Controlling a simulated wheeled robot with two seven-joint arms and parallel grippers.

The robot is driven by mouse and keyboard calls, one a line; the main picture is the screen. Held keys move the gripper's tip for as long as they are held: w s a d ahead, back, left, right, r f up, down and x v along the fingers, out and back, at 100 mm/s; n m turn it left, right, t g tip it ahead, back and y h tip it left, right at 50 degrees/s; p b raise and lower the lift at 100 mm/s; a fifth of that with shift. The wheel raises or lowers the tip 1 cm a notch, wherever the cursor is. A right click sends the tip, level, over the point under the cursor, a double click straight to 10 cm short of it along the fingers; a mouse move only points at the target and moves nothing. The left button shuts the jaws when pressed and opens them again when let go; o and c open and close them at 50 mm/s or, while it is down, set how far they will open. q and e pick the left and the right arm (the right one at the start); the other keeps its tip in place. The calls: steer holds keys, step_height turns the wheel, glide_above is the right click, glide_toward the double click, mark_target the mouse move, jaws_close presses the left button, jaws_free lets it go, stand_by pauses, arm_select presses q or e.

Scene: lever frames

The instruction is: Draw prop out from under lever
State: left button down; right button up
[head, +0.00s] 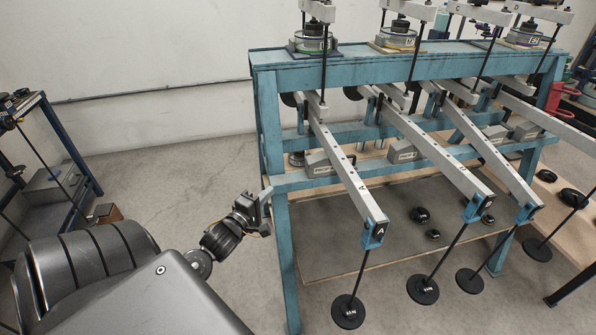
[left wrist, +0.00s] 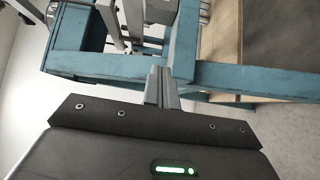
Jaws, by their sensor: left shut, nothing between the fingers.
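A blue lever frame (head: 265,120) carries several long grey levers, with lever A (head: 340,172) nearest to me and lever B (head: 435,155) to its right. Grey prop blocks sit on the frame's lower rail: one beside lever A (head: 318,163), one under lever B (head: 402,151), and others farther right (head: 495,132). My left gripper (head: 266,194) is shut and empty, just left of the frame's front left leg and below the prop by lever A. In the left wrist view its closed fingers (left wrist: 161,88) point at a blue beam (left wrist: 120,68). My right gripper is out of view.
Black disc weights hang on rods from the lever ends, one from lever A (head: 348,311). Loose black weights (head: 420,215) lie on the low board (head: 340,235). A dark shelf rack (head: 60,150) stands at the left.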

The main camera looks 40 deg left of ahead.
mark_target(298, 179)
arm_select(q)
steer(key=w, duration=0.3)
steer(key=w+a+p, duration=0.1)
steer(key=w, duration=0.2)
steer(key=w+r, duration=0.1)
steer(key=w, duration=0.2)
steer(key=shift+w+a, duration=0.3)
steer(key=shift+w, duration=0.05)
steer(key=w+d, duration=0.1)
steer(key=w+p, duration=0.1)
steer(key=shift+w+d+f, duration=0.1)
steer(key=shift+w+d, duration=0.55)
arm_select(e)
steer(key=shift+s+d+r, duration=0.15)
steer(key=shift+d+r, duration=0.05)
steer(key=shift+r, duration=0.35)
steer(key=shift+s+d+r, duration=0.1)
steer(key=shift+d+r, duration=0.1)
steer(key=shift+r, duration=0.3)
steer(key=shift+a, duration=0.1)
